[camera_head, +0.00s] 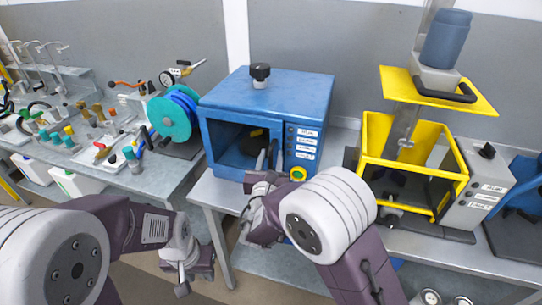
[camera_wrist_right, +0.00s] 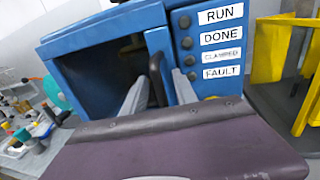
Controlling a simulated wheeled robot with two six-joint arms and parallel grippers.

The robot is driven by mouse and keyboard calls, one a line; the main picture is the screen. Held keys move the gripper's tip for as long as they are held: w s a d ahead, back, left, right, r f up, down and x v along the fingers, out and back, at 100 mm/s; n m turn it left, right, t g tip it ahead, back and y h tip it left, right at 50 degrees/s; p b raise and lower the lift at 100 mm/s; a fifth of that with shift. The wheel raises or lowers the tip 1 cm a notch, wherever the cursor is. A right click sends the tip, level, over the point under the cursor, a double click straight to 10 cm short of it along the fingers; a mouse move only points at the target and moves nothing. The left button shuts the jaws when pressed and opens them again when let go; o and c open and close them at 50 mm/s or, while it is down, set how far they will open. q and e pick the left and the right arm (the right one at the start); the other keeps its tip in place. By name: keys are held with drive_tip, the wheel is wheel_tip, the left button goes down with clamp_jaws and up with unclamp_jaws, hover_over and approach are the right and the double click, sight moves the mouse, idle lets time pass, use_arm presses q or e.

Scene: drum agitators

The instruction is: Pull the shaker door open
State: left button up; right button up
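The shaker is a blue box (camera_head: 277,90) on the bench, with a black knob on top and a dark framed front through which the inside shows. Its door stands at or close to the front; whether it is fully shut is hard to tell. A black upright handle (camera_wrist_right: 157,79) is at the right side of the front. My right gripper (camera_head: 266,160) is at this handle, its grey fingers (camera_wrist_right: 160,92) apart on either side of it, with no clear grip. My left gripper (camera_head: 192,275) hangs low, left of the shaker and away from it; its opening is unclear.
The shaker's panel has labels RUN, DONE, CLAMPED and FAULT (camera_wrist_right: 222,72) and a yellow-green button (camera_head: 298,174). A yellow-framed machine (camera_head: 455,178) stands right. A teal-blue reel (camera_head: 172,118) and bench tools are left. The bench front edge lies below the shaker.

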drive_tip(key=shift+a, duration=0.1)
clamp_jaws()
idle(1.3)
